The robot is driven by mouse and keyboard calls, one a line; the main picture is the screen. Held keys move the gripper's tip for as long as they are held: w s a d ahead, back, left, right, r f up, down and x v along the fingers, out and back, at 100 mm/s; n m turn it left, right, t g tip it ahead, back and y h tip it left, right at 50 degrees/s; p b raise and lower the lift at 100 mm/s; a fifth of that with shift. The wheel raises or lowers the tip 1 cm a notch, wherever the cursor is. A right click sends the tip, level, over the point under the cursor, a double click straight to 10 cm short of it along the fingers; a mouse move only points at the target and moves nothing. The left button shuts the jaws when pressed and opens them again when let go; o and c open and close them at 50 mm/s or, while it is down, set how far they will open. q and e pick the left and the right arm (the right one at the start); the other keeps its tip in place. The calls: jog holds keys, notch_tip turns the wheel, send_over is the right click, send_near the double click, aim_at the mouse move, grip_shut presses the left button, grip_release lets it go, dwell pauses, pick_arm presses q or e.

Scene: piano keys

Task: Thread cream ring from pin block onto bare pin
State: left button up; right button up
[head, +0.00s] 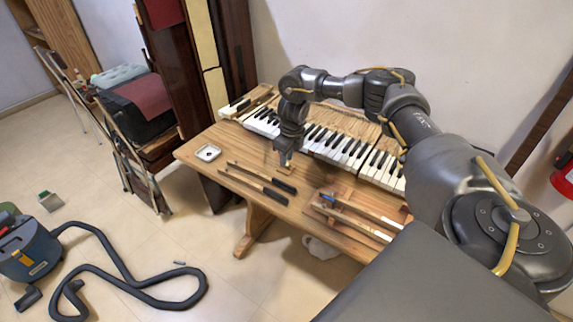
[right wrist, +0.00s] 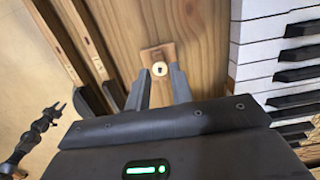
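My right gripper (head: 284,163) is low over the wooden worktable. In the right wrist view its two fingers (right wrist: 159,88) are apart, with a gap between them. A small cream ring (right wrist: 159,69) with a dark centre sits on a small wooden pin block (right wrist: 149,53), just ahead of the fingertips. I cannot tell whether the fingers touch it. In the head view the block is a small tan shape under the gripper. I cannot make out the bare pin in either view.
Piano keys (head: 347,153) run along the table's back. A small white dish (head: 208,152) is near the left end. Bare wood (head: 232,150) lies between dish and keys.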

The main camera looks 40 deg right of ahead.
jog(key=shift+f, duration=0.55)
jog(key=shift+c, duration=0.2)
jog(key=shift+c, duration=1)
jog(key=shift+r, duration=0.2)
jog(key=shift+r+p, duration=1.2)
jog(key=shift+r, duration=0.15)
notch_tip(320, 180, up, 6)
jog(key=p, duration=0.5)
